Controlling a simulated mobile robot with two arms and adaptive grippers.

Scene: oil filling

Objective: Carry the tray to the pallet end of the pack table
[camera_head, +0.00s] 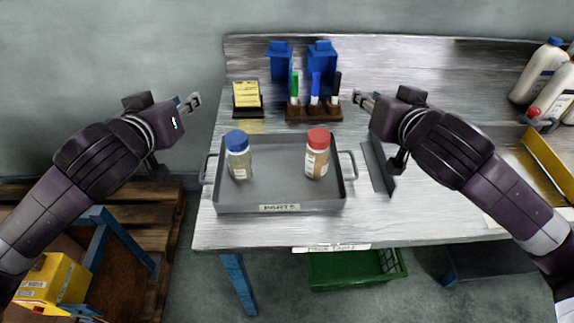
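A grey tray (270,193) with a label on its front sits flat on the pack table (400,225), near its left end. A blue-lidded jar (239,160) and a red-lidded jar (317,158) stand upright in it. It has a handle on each side. My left gripper (189,102) is in the air beyond the table's left edge, up and left of the tray's left handle (207,169). My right gripper (366,100) is above the table, up and right of the right handle (349,165). Both look open and empty, apart from the tray.
A wooden pallet (165,215) lies on the floor at the left, with a yellow box (55,280) nearby. A yellow notepad (246,94) and a marker holder (314,112) stand behind the tray. A dark upright plate (377,165) stands right of it. White bottles (540,72) are far right.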

